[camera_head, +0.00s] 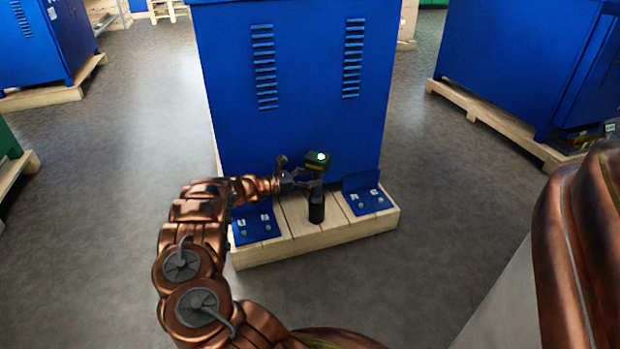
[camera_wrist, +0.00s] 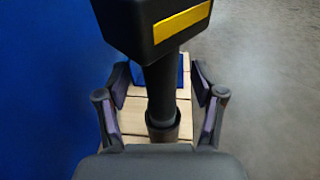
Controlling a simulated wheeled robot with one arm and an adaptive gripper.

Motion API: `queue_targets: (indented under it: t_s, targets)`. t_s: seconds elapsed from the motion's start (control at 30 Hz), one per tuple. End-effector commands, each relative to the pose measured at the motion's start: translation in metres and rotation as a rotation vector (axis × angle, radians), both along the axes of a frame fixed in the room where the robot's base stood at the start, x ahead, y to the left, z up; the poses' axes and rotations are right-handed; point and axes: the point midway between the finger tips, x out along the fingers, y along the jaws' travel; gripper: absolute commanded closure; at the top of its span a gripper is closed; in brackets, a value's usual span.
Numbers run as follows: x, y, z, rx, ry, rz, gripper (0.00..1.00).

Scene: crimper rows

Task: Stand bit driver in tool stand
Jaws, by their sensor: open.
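The bit driver (camera_head: 317,161) is dark, with a lit green spot on top in the head view. In the wrist view the bit driver (camera_wrist: 156,85) shows a black head with a yellow stripe and a dark shaft. It looks upright, its lower end in the round black tool stand (camera_head: 316,211), also seen in the wrist view (camera_wrist: 163,126). The stand is on the wooden pallet. My gripper (camera_head: 303,180) is beside the driver, below its head. In the wrist view my gripper (camera_wrist: 160,84) is open, one finger on each side of the shaft, with gaps visible. The inside of the stand is hidden.
A tall blue cabinet (camera_head: 295,85) stands right behind the tool on the pallet (camera_head: 288,247). Blue brackets (camera_head: 255,227) and (camera_head: 368,201) flank the stand. Other blue cabinets are at left and right. The grey floor (camera_head: 440,215) around is clear.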

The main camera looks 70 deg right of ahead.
Motion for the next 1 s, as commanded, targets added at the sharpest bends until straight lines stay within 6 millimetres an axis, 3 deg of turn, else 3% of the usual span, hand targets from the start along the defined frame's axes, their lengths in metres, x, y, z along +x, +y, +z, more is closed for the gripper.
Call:
queue_targets:
  t_s: [0.37, 1.0]
  targets:
    - [0.006, 0.006, 0.0, 0.001, -0.001, 0.001, 0.32]
    - [0.073, 0.082, 0.013, 0.001, -0.001, 0.002, 0.32]
